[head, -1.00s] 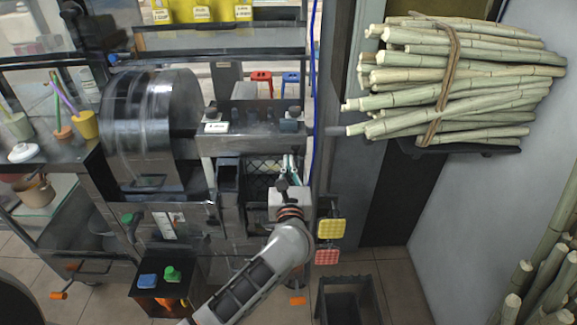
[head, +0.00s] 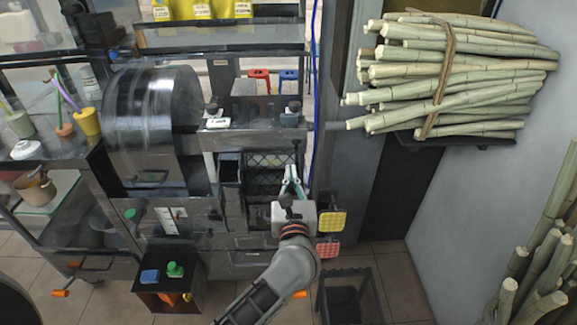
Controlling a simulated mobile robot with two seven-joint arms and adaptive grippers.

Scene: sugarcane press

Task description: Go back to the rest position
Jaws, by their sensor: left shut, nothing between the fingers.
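My left gripper (head: 293,176) is shut and empty, its pale fingers pointing up the picture in front of the press stand. The arm comes up from the bottom middle. The dark metal press drum (head: 155,128) stands on the left of the gripper. My right gripper does not show in the head view.
A bundle of sugarcane (head: 455,75) rests on a dark shelf at the upper right. Yellow (head: 332,222) and red (head: 327,250) pads are just right of my gripper. A black bin (head: 349,297) stands on the floor.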

